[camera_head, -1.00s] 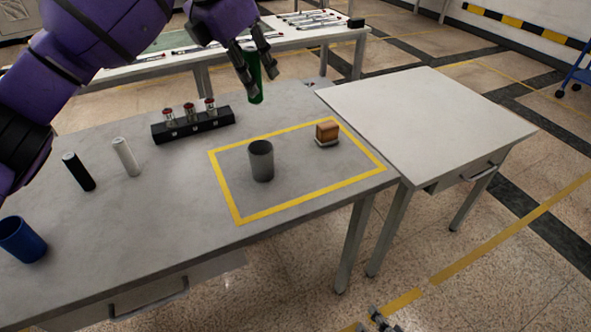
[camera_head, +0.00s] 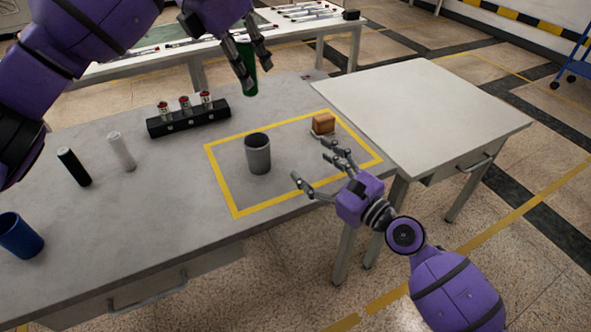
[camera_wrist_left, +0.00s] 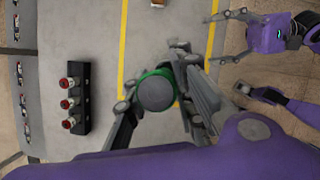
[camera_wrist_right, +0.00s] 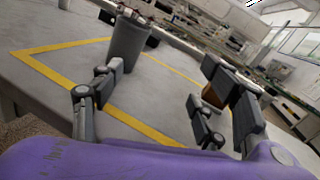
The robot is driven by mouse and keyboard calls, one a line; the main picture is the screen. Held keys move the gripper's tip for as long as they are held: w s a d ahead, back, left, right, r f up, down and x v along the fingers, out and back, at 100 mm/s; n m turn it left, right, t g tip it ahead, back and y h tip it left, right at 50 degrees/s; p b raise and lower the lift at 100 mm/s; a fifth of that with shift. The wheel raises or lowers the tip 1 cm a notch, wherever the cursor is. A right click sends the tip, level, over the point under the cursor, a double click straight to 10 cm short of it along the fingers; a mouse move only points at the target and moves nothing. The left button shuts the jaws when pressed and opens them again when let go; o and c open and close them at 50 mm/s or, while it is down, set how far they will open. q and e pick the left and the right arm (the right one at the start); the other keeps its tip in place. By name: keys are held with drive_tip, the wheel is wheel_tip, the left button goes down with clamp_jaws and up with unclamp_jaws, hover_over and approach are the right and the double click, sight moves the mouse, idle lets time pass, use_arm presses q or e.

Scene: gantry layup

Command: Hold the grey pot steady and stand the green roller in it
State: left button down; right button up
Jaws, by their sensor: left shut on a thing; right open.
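The grey pot (camera_head: 258,155) stands upright and looks empty inside the yellow outline on the table. It also shows in the right wrist view (camera_wrist_right: 127,45). My left gripper (camera_head: 246,68) is shut on the green roller (camera_head: 250,82), holding it upright above the table, behind the pot in the head view. In the left wrist view the roller (camera_wrist_left: 156,92) shows end-on between the fingers. My right gripper (camera_head: 315,172) is open and empty over the table's front right edge. It is to the right of the pot and apart from it. In the right wrist view its fingers (camera_wrist_right: 150,105) are spread.
A brown block (camera_head: 323,123) sits in the outline's back right corner. A black rack (camera_head: 188,120) with red-topped vials stands behind left. Black (camera_head: 74,167) and white (camera_head: 121,151) rollers and a blue pot (camera_head: 19,236) stand left. A bare side table (camera_head: 415,105) adjoins at right.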

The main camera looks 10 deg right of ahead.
drive_tip(key=m+g+y, duration=0.1)
drive_tip(key=y, duration=0.1)
approach(266, 153)
drive_tip(key=shift+w+a+r, duration=0.2)
drive_tip(key=shift+w+a, duration=0.1)
drive_tip(key=shift+w, duration=0.3)
drive_tip(key=x, duration=1.1)
drive_tip(key=shift+w+a+f, duration=0.25)
drive_tip(key=shift+a+f, duration=0.1)
drive_tip(key=shift+c, duration=0.4)
drive_tip(key=c, duration=1.2)
use_arm(q)
wheel_tip(266, 153, down, 12)
drive_tip(key=shift+f, duration=0.25)
